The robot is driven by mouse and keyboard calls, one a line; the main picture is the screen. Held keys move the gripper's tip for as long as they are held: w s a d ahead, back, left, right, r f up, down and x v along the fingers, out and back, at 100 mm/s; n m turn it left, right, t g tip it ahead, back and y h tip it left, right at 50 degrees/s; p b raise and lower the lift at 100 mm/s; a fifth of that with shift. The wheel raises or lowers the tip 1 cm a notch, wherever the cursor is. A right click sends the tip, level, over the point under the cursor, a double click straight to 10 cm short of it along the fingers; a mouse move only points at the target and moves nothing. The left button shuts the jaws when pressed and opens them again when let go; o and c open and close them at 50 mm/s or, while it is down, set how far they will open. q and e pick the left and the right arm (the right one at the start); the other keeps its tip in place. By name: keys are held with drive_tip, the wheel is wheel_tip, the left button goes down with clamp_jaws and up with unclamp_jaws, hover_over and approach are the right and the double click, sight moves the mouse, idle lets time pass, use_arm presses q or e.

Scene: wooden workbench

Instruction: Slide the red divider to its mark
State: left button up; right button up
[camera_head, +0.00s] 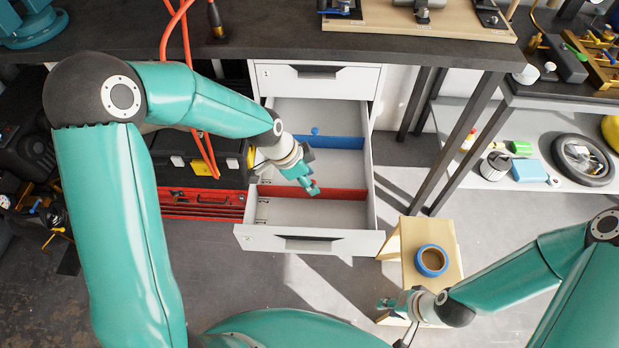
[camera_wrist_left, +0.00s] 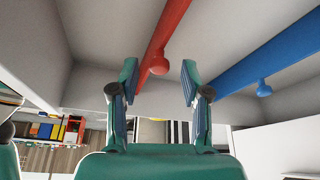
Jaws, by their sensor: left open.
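The red divider (camera_head: 345,193) stands across the open drawer (camera_head: 375,236), nearer its front, and also shows in the left wrist view (camera_wrist_left: 164,28). Its round red knob (camera_wrist_left: 158,66) appears between the fingertips of my left gripper (camera_wrist_left: 160,84). The left gripper (camera_head: 313,189) is open over the divider in the head view; contact with the knob cannot be told. The blue divider (camera_head: 340,142) stands farther back, with its own knob (camera_head: 315,131). Small dark markings (camera_head: 263,209) show along the drawer's left side; which is the mark is unclear. My right gripper (camera_head: 385,304) is beside the stool, its opening too small to tell.
A wooden stool (camera_head: 447,232) with a blue tape roll (camera_head: 431,261) stands right of the drawer. The workbench top (camera_head: 270,38) overhangs behind the drawer. A red toolbox (camera_head: 200,203) is left of the drawer. A shelf (camera_head: 480,130) with a wheel is at right.

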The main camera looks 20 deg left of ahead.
use_arm(q)
drive_tip(key=shift+w+d+f, duration=0.1)
drive_tip(key=shift+d+f, duration=0.05)
drive_tip(key=shift+f, duration=0.15)
clamp_jaws()
drive_tip(key=shift+s+d+f+b, duration=0.15)
drive_tip(key=shift+s+b, duration=0.25)
drive_tip(key=shift+b, duration=0.4)
drive_tip(key=shift+r, duration=0.2)
